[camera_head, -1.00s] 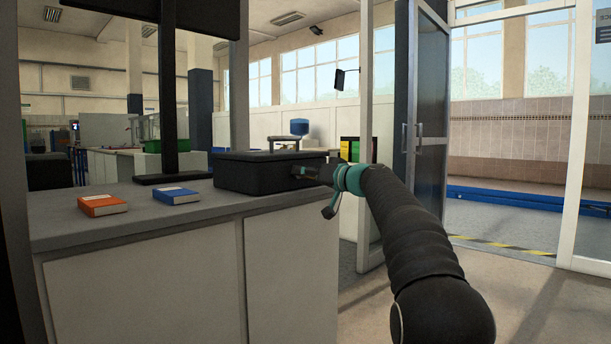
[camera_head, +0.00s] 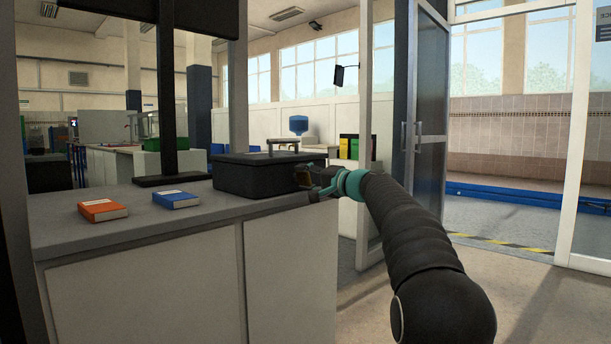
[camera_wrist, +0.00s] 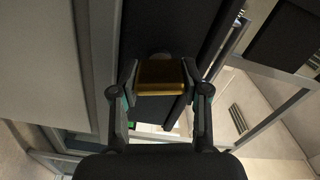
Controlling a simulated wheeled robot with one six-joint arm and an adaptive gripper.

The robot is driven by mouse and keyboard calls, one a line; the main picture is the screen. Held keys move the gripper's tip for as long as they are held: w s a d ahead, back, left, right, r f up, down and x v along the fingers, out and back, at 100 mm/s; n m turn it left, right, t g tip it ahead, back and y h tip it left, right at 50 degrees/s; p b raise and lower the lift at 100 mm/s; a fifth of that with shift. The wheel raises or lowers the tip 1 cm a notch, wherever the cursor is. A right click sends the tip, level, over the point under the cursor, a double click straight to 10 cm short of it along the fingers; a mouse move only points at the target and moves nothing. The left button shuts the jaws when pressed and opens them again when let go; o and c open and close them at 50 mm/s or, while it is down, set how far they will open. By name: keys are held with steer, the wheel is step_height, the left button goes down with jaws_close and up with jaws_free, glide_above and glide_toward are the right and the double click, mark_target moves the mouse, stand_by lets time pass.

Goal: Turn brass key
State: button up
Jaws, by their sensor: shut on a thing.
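The brass key (camera_wrist: 160,72) shows in the wrist view as a gold block between my two fingers. My gripper (camera_wrist: 161,82) is shut on it, one finger on each side. In the head view my gripper (camera_head: 312,182) is at the right end of a black box (camera_head: 250,180) on the counter. The key is small there and partly hidden by the fingers. A grey round piece shows just behind the key in the wrist view. How far the key is turned I cannot tell.
The grey counter (camera_head: 150,228) carries an orange book (camera_head: 103,211), a blue book (camera_head: 176,200) and a black stand (camera_head: 170,110) left of the box. A glass door with a dark frame (camera_head: 425,110) stands open to the right. The floor right of the counter is clear.

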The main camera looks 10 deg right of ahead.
steer(key=shift+m+p, duration=0.35)
steer(key=shift+m, duration=0.75)
steer(key=shift+f, duration=0.1)
steer(key=o, duration=1.1)
steer(key=shift+o, duration=0.2)
steer(key=v, duration=1.2)
steer(key=shift+m, duration=0.3)
